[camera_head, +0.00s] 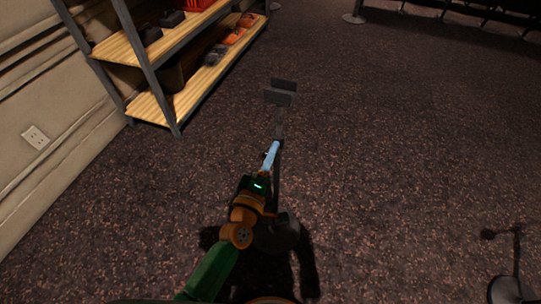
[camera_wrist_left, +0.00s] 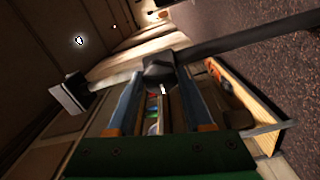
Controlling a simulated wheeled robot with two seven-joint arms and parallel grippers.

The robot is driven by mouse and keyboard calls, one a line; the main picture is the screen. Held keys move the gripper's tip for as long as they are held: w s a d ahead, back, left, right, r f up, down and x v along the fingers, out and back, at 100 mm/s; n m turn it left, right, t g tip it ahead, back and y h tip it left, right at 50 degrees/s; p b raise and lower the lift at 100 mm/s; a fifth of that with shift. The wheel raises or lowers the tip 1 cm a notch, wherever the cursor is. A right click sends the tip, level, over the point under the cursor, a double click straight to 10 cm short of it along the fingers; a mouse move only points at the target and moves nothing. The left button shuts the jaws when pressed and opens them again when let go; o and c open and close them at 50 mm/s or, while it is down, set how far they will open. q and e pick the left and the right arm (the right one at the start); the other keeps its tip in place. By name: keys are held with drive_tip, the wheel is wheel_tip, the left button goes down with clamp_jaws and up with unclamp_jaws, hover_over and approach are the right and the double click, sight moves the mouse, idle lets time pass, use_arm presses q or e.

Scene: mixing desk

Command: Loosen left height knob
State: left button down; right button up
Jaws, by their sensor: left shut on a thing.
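A dark stand with a flat plate (camera_head: 281,97) at its top and a round base (camera_head: 277,236) stands on the carpet in the middle of the head view. In the left wrist view, its pole (camera_wrist_left: 235,38) runs to the upper right and its pale-edged plate (camera_wrist_left: 70,97) is at the left. A dark height knob (camera_wrist_left: 160,72) sits on the pole, at the tips of my blue fingers. My left gripper (camera_head: 275,146) is shut on this knob, which my fingers hide in the head view. My right gripper is not in view.
A shelf unit with wooden boards (camera_head: 160,105) stands at the upper left, with shoes and a red crate (camera_head: 196,3). A wall with an outlet (camera_head: 35,137) is at the left. Another small stand (camera_head: 510,288) is at the lower right. The carpet between is clear.

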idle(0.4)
use_arm(q)
drive_tip(key=shift+c, duration=1.5)
unclamp_jaws()
drive_tip(key=shift+s, duration=0.1)
drive_tip(key=v, duration=0.7)
drive_tip(key=shift+p, duration=0.4)
